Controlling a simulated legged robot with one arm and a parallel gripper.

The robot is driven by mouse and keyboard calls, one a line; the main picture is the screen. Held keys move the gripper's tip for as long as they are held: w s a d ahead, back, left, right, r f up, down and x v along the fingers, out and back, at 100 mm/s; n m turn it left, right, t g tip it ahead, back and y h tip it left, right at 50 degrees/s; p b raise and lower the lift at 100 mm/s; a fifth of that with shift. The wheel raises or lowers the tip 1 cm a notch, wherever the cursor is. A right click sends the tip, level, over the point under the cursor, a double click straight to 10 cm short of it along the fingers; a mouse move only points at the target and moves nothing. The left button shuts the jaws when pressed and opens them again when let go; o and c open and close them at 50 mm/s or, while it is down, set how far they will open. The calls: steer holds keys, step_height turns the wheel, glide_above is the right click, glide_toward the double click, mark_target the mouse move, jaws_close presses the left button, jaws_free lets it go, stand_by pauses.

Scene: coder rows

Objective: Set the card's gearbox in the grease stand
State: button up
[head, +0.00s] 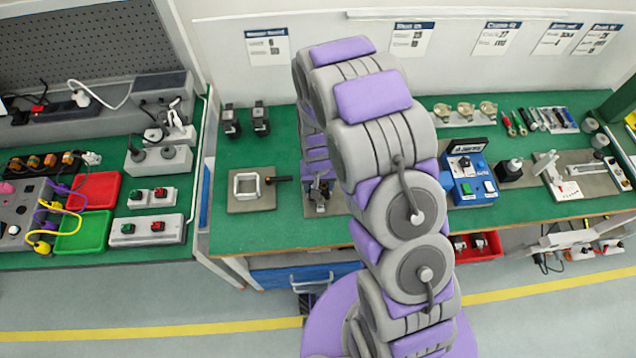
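My arm rises from the bottom and bends down to the green bench. My gripper (318,188) is a small dark shape low over a grey plate, partly behind my arm; its fingers are too small to tell. A square pale metal frame (246,185) with a black handle sits on another grey plate left of it; it may be the grease stand. Two dark upright units (231,123) and (261,119) stand further back; they may be gearboxes. Printed cards (268,46) hang on the white back panel, too small to read.
Pale round parts (465,112) and tools (520,122) line the back. A red bin (476,246) is below. The left bench holds red (95,190) and green (85,232) trays.

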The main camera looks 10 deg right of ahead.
steer(key=shift+f, duration=0.1)
steer(key=o, duration=1.2)
step_height(320, 180, up, 17)
steer(key=p, duration=0.2)
steer(key=shift+a+p, duration=0.1)
steer(key=shift+p, duration=0.2)
